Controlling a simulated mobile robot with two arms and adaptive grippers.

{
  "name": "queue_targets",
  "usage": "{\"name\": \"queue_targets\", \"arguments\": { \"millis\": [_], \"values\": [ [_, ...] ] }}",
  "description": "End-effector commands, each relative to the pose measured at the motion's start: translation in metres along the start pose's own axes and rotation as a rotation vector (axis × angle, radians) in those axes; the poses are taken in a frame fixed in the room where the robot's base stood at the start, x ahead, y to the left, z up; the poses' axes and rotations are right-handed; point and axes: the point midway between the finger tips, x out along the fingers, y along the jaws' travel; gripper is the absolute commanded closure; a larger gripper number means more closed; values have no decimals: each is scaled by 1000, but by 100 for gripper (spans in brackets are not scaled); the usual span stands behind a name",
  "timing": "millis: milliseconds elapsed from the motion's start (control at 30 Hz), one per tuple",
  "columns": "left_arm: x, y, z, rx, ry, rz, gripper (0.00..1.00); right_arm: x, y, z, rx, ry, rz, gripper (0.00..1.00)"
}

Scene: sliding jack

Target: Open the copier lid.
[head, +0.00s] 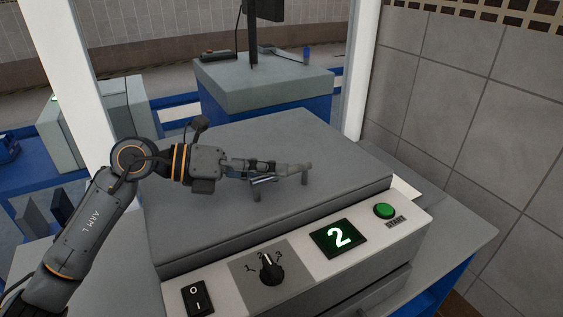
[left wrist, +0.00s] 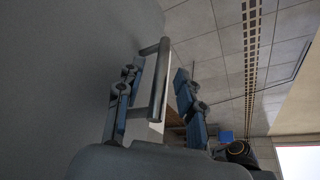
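The copier's lid (head: 260,140) is a broad grey slab lying flat and closed on the copier body (head: 415,230). A grey bar handle (head: 305,174) on two short posts stands on the lid, right of the middle. It also shows in the left wrist view (left wrist: 160,85). My left gripper (head: 270,173) is low over the lid, reaching in from the left at the handle. In the left wrist view its fingers (left wrist: 155,100) are apart, one on each side of the bar, with gaps visible. Contact is not clear. My right gripper is out of view.
The front panel has a black power switch (head: 197,298), a rotary knob (head: 270,268), a display (head: 338,238) reading 2 and a green start button (head: 384,211). A tiled wall (head: 470,120) stands close on the right. White posts (head: 360,70) rise behind the copier.

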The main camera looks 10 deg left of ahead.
Motion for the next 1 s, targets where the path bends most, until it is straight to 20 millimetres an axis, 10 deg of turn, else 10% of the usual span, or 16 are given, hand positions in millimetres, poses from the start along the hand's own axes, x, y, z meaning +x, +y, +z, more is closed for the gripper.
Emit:
{"name": "queue_targets", "arguments": {
  "millis": [533,733,1000],
  "values": [
    [27,0,0,0,0,1,63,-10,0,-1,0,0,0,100],
    [27,0,0,0,0,0,99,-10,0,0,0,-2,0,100],
    [27,0,0,0,0,0,100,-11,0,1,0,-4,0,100]
  ]
}}
